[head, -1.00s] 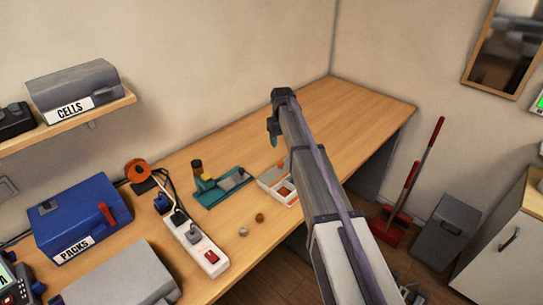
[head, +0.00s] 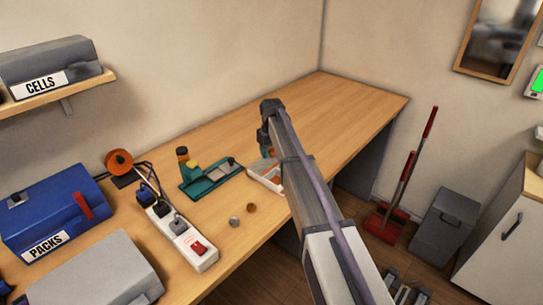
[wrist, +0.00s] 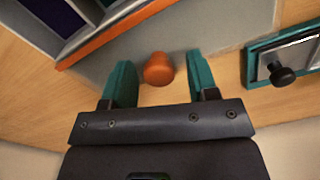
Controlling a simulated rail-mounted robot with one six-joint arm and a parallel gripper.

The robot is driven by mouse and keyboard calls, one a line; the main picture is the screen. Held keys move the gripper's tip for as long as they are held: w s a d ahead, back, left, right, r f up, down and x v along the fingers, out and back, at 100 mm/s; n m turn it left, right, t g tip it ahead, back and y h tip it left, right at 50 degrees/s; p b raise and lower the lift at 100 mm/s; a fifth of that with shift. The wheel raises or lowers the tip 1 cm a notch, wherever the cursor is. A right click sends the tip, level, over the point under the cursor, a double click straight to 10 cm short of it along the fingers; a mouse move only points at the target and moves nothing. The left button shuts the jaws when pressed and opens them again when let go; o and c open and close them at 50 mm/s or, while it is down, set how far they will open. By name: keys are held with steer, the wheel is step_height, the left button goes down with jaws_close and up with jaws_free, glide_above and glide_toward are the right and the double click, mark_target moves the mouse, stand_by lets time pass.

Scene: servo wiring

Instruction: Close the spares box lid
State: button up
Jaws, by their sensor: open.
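The spares box (head: 262,180) is a pale tray on the bench, partly hidden behind my arm in the head view. In the wrist view its dark compartments (wrist: 78,14) show at the upper left, uncovered. Beside them is a grey lid panel (wrist: 205,32) with an orange edge (wrist: 112,38). An orange knob (wrist: 159,69) stands by the panel. My gripper (wrist: 160,78) has teal fingers, open, one on each side of the knob with gaps to it. The head view shows the gripper (head: 266,142) just above the box's far end.
A teal fixture (head: 212,178) stands just left of the box; its black knob (wrist: 283,75) shows in the wrist view. A white power strip (head: 183,240) and two small round parts (head: 243,214) lie nearer. The bench's far right is clear.

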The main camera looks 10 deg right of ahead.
steer(key=shift+c, duration=0.2)
jaws_close()
steer(key=s+d, duration=0.1)
steer(key=s, duration=0.1)
steer(key=s+d, duration=0.3)
steer(key=s, duration=0.1)
steer(key=shift+s+d, duration=0.15)
steer(key=shift+d, duration=0.2)
steer(key=shift+o, duration=0.2)
jaws_free()
step_height(320, 180, up, 11)
steer(key=p, duration=1)
steer(key=shift+p, duration=0.4)
